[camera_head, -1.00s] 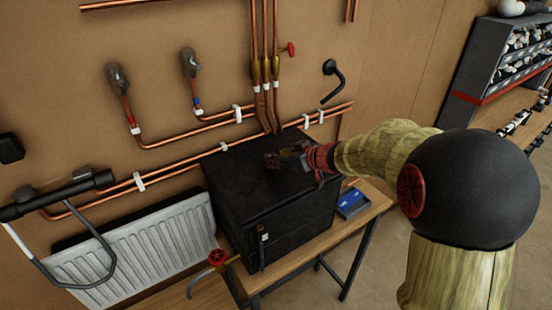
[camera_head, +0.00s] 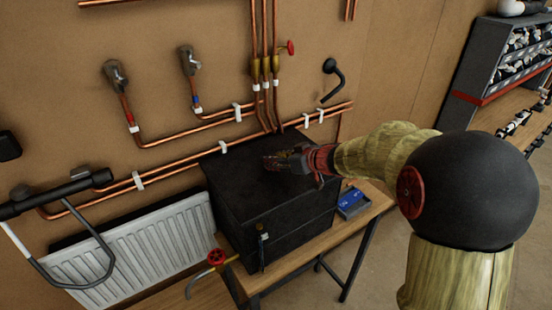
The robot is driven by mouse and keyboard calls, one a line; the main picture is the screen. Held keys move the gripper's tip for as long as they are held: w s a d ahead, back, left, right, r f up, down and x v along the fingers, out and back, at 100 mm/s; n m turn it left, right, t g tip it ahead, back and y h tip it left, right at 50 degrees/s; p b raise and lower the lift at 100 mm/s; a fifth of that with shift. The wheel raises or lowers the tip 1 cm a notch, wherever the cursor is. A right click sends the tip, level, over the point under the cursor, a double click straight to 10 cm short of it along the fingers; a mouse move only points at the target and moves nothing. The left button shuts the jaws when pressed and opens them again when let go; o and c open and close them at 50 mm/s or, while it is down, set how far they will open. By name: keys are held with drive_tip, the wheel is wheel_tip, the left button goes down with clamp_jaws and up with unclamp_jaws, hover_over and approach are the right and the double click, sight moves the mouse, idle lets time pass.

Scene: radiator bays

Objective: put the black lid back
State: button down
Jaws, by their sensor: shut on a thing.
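A large black box stands on the wooden table, its front face (camera_head: 290,232) toward me. The black lid (camera_head: 250,190) lies over its top, and a seam runs between lid and box below the top edge. I cannot tell whether the lid is fully seated. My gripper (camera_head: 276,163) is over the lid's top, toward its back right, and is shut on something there. The fingers hide what they hold; it looks like a part of the lid's top.
A blue box (camera_head: 352,202) lies on the table just right of the black box. A red-handled valve (camera_head: 217,257) is at the front left. A white radiator (camera_head: 135,250) and copper pipes (camera_head: 190,160) line the wall behind and left. Shelves (camera_head: 500,70) stand far right.

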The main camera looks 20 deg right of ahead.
drive_tip(key=shift+f, duration=0.1)
drive_tip(key=c, duration=1.1)
unclamp_jaws()
drive_tip(key=shift+f, duration=0.1)
